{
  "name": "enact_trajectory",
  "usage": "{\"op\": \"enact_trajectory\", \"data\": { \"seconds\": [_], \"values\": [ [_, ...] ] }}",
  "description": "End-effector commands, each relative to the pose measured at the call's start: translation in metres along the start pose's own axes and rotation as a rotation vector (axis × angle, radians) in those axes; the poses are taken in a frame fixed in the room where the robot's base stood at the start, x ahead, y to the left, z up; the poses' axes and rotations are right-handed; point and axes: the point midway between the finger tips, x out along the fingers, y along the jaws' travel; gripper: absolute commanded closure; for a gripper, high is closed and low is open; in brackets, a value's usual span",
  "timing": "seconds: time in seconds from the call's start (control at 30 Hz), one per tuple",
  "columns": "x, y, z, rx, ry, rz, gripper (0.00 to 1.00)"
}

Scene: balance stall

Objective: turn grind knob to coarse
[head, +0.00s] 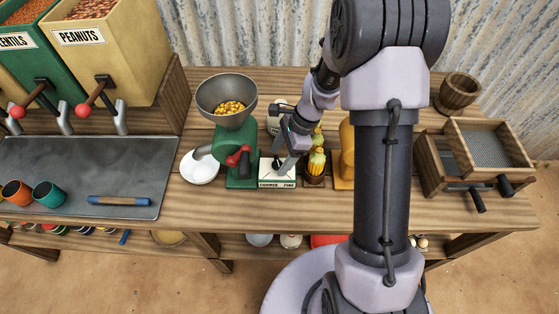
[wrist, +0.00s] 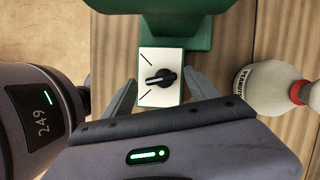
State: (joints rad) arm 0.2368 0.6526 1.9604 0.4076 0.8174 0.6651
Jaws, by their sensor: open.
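The grind knob (wrist: 160,77) is a black knob on a white plate (wrist: 147,101) with two dark tick marks in the wrist view. Its grip bar lies roughly crosswise; I cannot tell which end is the pointer. In the head view the plate (head: 277,182) reads COARSE on the left and FINE on the right. It sits at the right foot of the green grinder (head: 240,176), also seen in the wrist view (wrist: 195,52). My gripper (wrist: 161,78) is open, one finger on each side of the knob, apparently not touching it.
A grey hopper (head: 210,91) of yellow kernels tops the grinder, with a red crank (head: 238,157) in front. A white bowl (head: 199,174) stands left. A corn-like jar (head: 316,166) stands close right.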

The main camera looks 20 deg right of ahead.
Motion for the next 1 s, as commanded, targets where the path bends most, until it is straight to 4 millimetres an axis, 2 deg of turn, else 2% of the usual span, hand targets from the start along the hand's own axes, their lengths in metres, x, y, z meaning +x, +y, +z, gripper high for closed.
{"op": "enact_trajectory", "data": {
  "seconds": [0.1, 0.33, 0.6, 0.67, 1.0],
  "values": [
    [0.0075, 0.0001, -0.0002, 0.000, 0.000, 0.000, 0.33],
    [0.0070, -0.0001, 0.0002, 0.000, 0.000, -0.001, 0.33],
    [0.0069, -0.0001, 0.0002, -0.001, 0.000, -0.001, 0.86],
    [0.0068, -0.0001, 0.0002, -0.001, 0.000, 0.000, 0.95],
    [0.0073, 0.0000, 0.0003, 0.063, 0.000, -0.028, 0.95]
  ]
}}
